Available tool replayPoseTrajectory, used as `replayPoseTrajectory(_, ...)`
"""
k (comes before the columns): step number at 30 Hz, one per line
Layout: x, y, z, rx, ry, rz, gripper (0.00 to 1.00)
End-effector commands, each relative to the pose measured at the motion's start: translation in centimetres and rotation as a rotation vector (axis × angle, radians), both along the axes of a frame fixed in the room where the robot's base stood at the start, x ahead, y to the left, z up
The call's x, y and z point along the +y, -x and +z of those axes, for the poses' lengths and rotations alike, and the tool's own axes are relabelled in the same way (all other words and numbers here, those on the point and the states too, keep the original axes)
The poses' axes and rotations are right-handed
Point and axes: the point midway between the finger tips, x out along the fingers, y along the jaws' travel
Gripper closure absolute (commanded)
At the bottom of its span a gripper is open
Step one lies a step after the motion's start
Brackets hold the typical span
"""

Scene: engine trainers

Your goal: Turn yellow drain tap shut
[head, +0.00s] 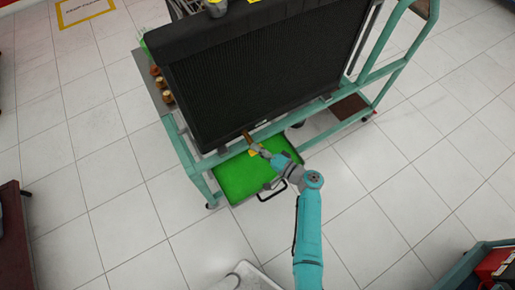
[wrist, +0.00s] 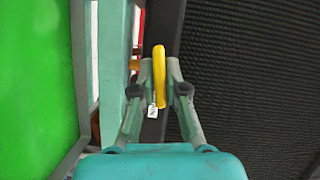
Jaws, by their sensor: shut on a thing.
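The yellow drain tap (wrist: 159,75) stands upright between the two fingers of my gripper (wrist: 159,74) in the wrist view. The fingers are shut on it. A small white tag (wrist: 152,111) with dark lettering hangs just below the tap. A brass-coloured fitting (wrist: 134,65) shows just left of the tap. In the head view, my gripper (head: 251,141) is at the lower edge of the black radiator (head: 265,75), above the green tray.
The teal frame (head: 191,160) of the trainer runs close beside the gripper. The green drip tray (head: 262,176) with a dark handle (head: 272,191) lies below. Several copper-coloured parts (head: 161,83) sit on the left shelf.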

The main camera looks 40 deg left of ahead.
Motion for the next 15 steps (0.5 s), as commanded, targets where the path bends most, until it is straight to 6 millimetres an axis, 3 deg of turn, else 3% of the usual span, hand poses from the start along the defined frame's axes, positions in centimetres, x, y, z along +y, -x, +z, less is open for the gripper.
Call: replayPoseTrajectory(15, -0.05, -0.01, -0.18, 0.160, -0.065, -0.001, 1.00)
